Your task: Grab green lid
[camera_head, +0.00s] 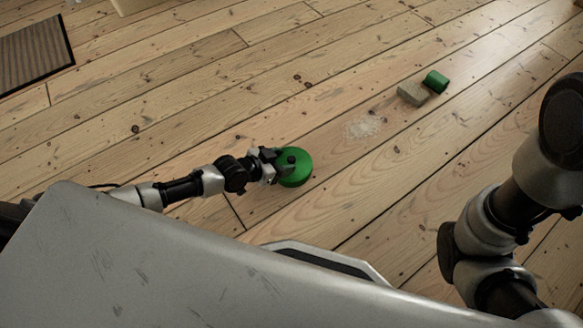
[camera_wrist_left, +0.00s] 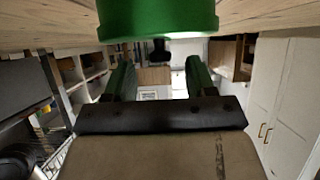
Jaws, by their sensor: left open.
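The round green lid (camera_head: 299,177) lies on the floorboards near the middle of the head view. A small dark spot shows on its top, and I cannot tell if it is a knob or part of my gripper. My left gripper (camera_head: 281,160) reaches in from the left and overlaps the lid's left side. In the left wrist view the green lid (camera_wrist_left: 157,18) fills the top middle, and the gripper's two fingers (camera_wrist_left: 159,75) stand apart below it with nothing visible between them. I cannot tell whether they touch the lid. My right gripper is out of view.
A green cylinder (camera_head: 436,81) and a beige block (camera_head: 412,93) lie close together at the upper right. A pale patch of scattered bits (camera_head: 363,128) is on the boards before them. A dark mat (camera_head: 35,55) lies at the far left. The floor around the lid is clear.

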